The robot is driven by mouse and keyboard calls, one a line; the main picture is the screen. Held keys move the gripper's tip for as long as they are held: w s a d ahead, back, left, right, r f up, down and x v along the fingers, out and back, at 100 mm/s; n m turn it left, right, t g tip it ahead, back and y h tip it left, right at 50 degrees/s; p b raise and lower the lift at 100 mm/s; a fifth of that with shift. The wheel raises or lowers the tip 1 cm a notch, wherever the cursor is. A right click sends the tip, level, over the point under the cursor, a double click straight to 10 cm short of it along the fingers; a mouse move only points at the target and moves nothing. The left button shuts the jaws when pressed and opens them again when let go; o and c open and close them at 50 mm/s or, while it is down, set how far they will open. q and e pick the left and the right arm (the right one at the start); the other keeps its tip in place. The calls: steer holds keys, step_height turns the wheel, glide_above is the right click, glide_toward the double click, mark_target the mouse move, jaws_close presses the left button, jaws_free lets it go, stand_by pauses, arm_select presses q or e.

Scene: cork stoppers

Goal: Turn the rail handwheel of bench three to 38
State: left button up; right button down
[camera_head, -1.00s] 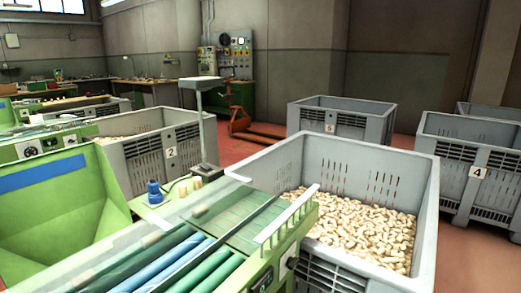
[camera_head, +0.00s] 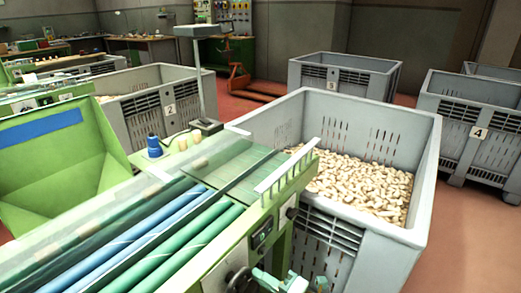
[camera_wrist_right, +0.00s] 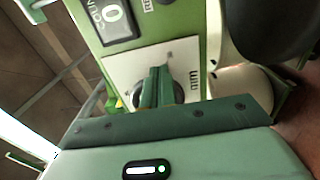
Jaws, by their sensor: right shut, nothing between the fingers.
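The green sorting bench (camera_head: 205,262) with blue and green rollers fills the lower left of the head view. A dark round handwheel (camera_head: 238,280) shows at its near end, cut by the bottom edge. My right gripper (camera_head: 287,281) is beside it on the right, mostly cut off. My left gripper is not in view.
A counter window (camera_wrist_right: 113,17) above the plate reads 0. A grey crate of corks (camera_head: 425,175) stands close to the bench's right side. Crates two (camera_head: 130,117), three (camera_head: 300,73) and four (camera_head: 450,130) stand farther off. Red floor shows between them.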

steer(key=shift+f, duration=0.1)
stand_by(0.4)
steer(key=v, duration=0.6)
steer(key=shift+w+d+p, duration=0.2)
steer(key=shift+w+p, duration=0.05)
steer(key=shift+p, duration=0.2)
steer(key=shift+w+f, duration=0.1)
